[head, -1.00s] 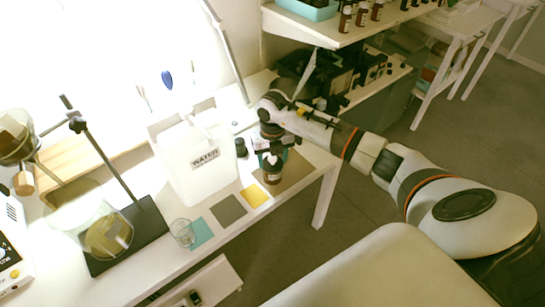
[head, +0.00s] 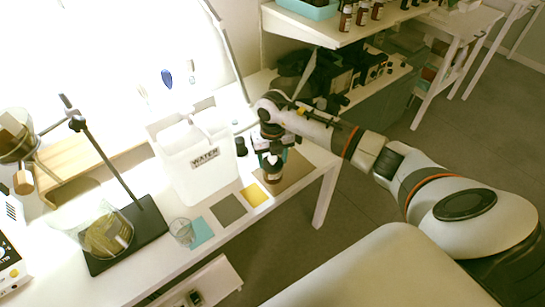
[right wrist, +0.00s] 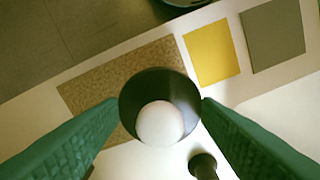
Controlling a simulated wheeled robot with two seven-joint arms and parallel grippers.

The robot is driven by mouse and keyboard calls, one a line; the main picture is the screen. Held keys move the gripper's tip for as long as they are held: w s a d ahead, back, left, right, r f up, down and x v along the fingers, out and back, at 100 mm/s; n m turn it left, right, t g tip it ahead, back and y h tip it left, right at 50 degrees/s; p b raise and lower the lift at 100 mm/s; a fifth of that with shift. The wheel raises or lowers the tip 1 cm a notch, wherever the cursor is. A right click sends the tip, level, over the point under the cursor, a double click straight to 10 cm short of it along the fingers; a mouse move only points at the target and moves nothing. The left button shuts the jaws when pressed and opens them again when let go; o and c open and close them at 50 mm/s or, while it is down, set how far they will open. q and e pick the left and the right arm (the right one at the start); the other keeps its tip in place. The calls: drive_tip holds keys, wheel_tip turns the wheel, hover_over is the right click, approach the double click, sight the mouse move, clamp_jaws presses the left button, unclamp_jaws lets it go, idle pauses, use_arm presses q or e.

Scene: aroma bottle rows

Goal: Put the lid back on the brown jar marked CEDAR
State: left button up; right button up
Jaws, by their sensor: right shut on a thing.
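The brown jar (head: 272,177) stands on the speckled brown mat (head: 296,164) near the table's right end; its marking is too small to read. My right gripper (head: 270,158) points down directly above it. In the right wrist view the green fingers of my right gripper (right wrist: 160,103) are shut on a round dark lid (right wrist: 133,92) with a pale round top. The jar is hidden beneath the lid there, so I cannot tell whether lid and jar touch. My left gripper is not in view.
A white container marked WATER (head: 190,172) stands left of the jar, with a small dark object (head: 241,147) between them. Shelves with bottles stand behind.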

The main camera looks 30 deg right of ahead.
idle(0.3)
drive_tip(key=o, duration=1.4)
drive_tip(key=shift+r+p, duration=2.65)
drive_tip(key=shift+r, duration=0.9)
drive_tip(key=shift+c, duration=0.6)
clamp_jaws()
